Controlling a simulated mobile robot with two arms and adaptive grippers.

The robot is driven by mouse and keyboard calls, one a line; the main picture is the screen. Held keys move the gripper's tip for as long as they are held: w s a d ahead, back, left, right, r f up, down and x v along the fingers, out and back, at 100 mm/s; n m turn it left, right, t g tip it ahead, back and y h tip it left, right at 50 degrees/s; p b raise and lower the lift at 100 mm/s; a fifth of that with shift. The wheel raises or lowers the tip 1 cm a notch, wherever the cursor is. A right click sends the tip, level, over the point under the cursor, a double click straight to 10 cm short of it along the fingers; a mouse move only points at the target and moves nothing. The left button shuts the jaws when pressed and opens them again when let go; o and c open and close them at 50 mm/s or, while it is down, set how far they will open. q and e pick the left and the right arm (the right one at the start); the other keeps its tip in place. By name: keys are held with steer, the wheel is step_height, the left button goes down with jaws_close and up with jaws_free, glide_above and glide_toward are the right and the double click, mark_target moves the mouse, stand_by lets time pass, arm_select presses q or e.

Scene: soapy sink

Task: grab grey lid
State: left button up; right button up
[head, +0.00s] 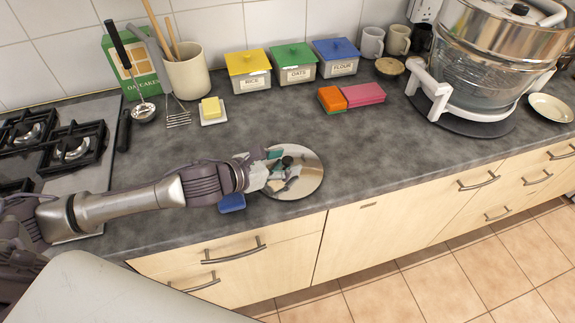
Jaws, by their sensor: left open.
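The grey lid (309,178) is a shiny round disc lying flat on the dark worktop, close to its front edge. A small dark knob shows near its middle, partly behind my fingers. My left gripper (284,171) reaches in from the left over the lid's left half, with its open fingers at the knob. I cannot tell whether the fingers touch the knob or the lid. The gripper hides the lid's left part. My right gripper is not in view.
A blue block (232,203) lies beside my left wrist at the counter edge. Butter on a dish (212,111), yellow, green and blue canisters (295,73), and orange and pink sponges (362,95) stand behind. A large glass cooker (485,75) is at right. Worktop right of the lid is clear.

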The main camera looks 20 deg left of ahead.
arm_select(q)
steer(key=shift+w+d+f, duration=0.2)
steer(key=shift+w+d, duration=0.2)
steer(key=shift+w, duration=0.15)
jaws_close()
steer(key=shift+r, duration=0.1)
